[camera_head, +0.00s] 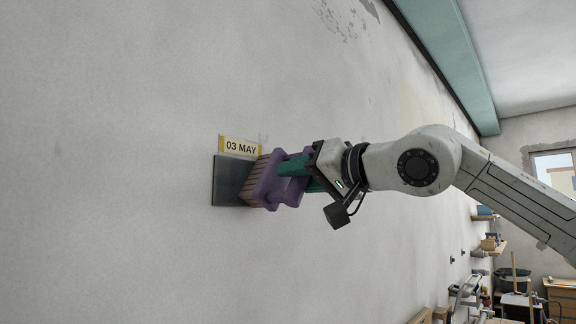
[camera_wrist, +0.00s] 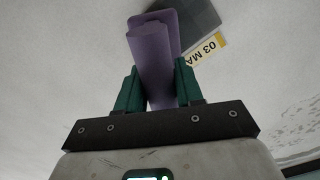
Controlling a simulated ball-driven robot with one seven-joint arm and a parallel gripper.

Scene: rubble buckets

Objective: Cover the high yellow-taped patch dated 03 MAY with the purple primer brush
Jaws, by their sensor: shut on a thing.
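The patch (camera_head: 228,181) is a dark grey square on the pale wall, with a yellow-edged label (camera_head: 240,147) reading 03 MAY along its top. My gripper (camera_head: 293,170) is shut on the handle of the purple brush (camera_head: 268,186). The brush's bristles point at the wall and overlap the right part of the patch in the head view; whether they touch it I cannot tell. In the wrist view the purple handle (camera_wrist: 154,65) sits between the two green fingers, with the dark patch (camera_wrist: 200,15) and part of the label (camera_wrist: 208,48) beyond it.
The wall (camera_head: 110,160) around the patch is bare and clear. A green beam (camera_head: 450,55) runs along the wall's upper edge. Shelves (camera_head: 489,247) and a black bin (camera_head: 512,280) stand far off at the lower right, near a window (camera_head: 556,170).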

